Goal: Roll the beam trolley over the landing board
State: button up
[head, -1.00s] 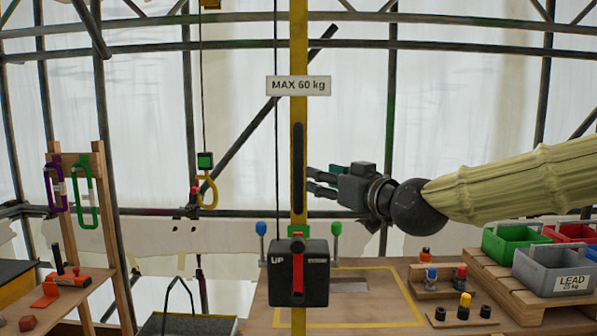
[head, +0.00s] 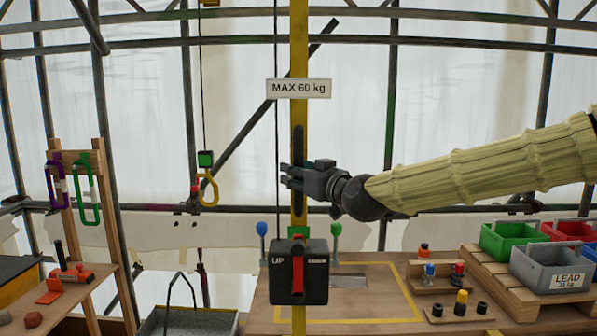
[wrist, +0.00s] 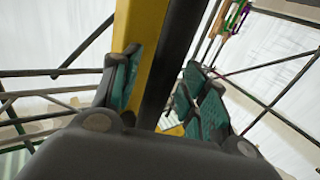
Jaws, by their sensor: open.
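My gripper (head: 287,178) is open at the yellow post (head: 299,60), across the lower part of its long black handle (head: 298,142). In the wrist view, its teal-padded fingers (wrist: 165,92) stand on either side of the yellow post and dark handle (wrist: 178,60); I cannot tell if they touch. A yellow piece (head: 209,3), perhaps the beam trolley, is cut off at the top edge. A cable hangs from it to a green block (head: 205,159) and a yellow hook (head: 209,189), which looks empty. The landing board (head: 385,303) is a wooden deck with a yellow outline.
A black control box (head: 285,285) marked UP, with a red lever, is on the post below my gripper. Crates (head: 560,268) stand on a pallet at right. A grey tub (head: 190,322) is at the bottom left. A rack (head: 105,200) with purple and green carabiners stands at left.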

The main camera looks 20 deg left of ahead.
grip_shut()
jog(key=shift+a, duration=0.1)
